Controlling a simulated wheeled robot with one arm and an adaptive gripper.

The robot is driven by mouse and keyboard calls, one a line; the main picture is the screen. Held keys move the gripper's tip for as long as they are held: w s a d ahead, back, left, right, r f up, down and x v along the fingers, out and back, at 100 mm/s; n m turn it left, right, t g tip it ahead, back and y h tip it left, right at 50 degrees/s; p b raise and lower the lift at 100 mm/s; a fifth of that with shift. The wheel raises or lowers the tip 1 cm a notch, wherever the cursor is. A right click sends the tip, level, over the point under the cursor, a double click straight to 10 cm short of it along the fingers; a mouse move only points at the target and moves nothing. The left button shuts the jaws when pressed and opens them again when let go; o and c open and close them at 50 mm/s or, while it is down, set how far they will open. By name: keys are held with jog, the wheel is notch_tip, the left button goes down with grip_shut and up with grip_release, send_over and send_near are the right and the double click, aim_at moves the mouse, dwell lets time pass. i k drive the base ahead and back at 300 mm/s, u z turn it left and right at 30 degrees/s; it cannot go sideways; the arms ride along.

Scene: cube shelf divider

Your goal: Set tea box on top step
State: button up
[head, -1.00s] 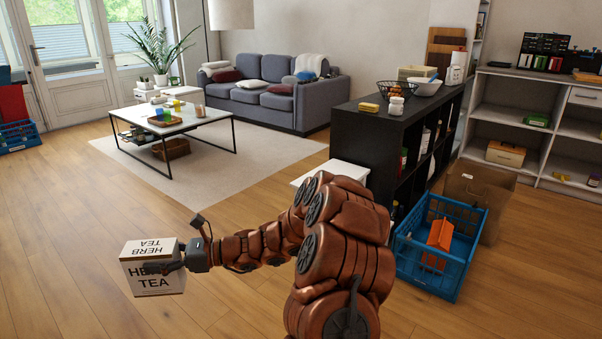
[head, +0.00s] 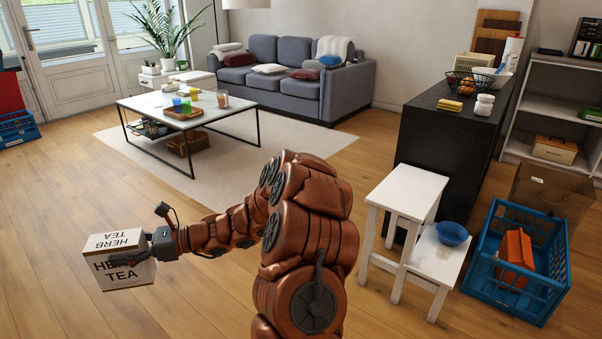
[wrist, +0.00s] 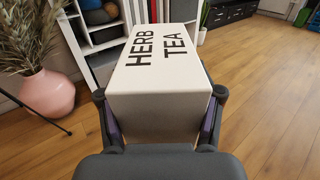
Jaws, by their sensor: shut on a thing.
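The tea box, a white box marked HERB TEA (head: 122,270), is held in the air at the lower left of the head view. My gripper (head: 150,252) is shut on it. In the wrist view the tea box (wrist: 155,85) sits between both fingers of my gripper (wrist: 160,115). A white step stool (head: 412,190) stands right of my arm, in front of the black shelf. Its top step looks bare. Its lower step (head: 437,262) carries a blue bowl (head: 453,234).
A blue crate (head: 515,265) with an orange thing (head: 516,249) inside stands right of the stool. A black shelf (head: 450,150) stands behind it. A coffee table (head: 225,118) and sofa (head: 285,85) are farther back. A pink vase (wrist: 48,93) shows in the wrist view.

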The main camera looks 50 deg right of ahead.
aim_at(401, 197)
jog(key=z, duration=0.35)
jog(key=i, duration=1.25)
jog(key=z, duration=1.8)
jog(key=i, duration=0.75)
jog(key=z, duration=0.65)
